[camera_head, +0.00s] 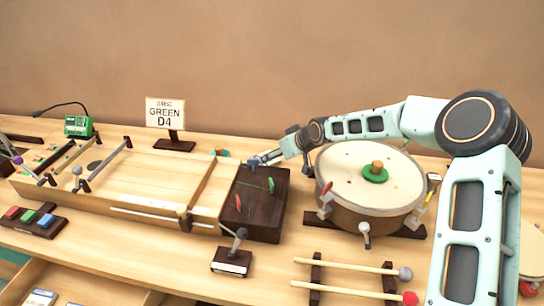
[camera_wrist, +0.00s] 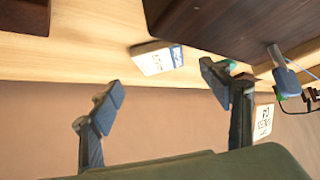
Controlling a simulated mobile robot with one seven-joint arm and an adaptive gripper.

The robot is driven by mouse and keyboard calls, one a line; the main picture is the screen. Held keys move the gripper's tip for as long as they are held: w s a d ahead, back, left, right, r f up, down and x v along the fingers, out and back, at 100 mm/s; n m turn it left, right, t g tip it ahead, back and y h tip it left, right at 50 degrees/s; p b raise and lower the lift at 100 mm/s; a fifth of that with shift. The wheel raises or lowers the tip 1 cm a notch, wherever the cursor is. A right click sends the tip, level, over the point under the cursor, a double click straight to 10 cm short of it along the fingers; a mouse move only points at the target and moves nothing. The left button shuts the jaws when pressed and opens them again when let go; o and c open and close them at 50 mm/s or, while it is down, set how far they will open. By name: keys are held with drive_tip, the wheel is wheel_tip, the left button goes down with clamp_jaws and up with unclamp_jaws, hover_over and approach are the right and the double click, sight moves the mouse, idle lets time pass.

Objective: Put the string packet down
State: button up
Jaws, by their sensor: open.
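My gripper (camera_head: 262,160) reaches behind the dark wooden box (camera_head: 262,220) in the head view. In the wrist view my gripper (camera_wrist: 162,92) is open, its two fingers wide apart with nothing between them. A small white packet with a blue edge (camera_wrist: 157,58), apparently the string packet, lies on the pale tabletop beyond the fingertips. It looks apart from both fingers, nearer the right one. I cannot make out the packet in the head view, where the box and gripper are in the way.
The round drum (camera_head: 345,175) stands right of the box, under my arm. A shallow wooden tray (camera_head: 150,172) is on the left. A blue-topped peg (camera_wrist: 283,72) is near the right finger. Two mallets (camera_head: 345,265) lie in front.

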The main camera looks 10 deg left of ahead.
drive_tip(key=v, duration=0.6)
drive_tip(key=shift+s+p, duration=0.2)
drive_tip(key=shift+p, duration=0.15)
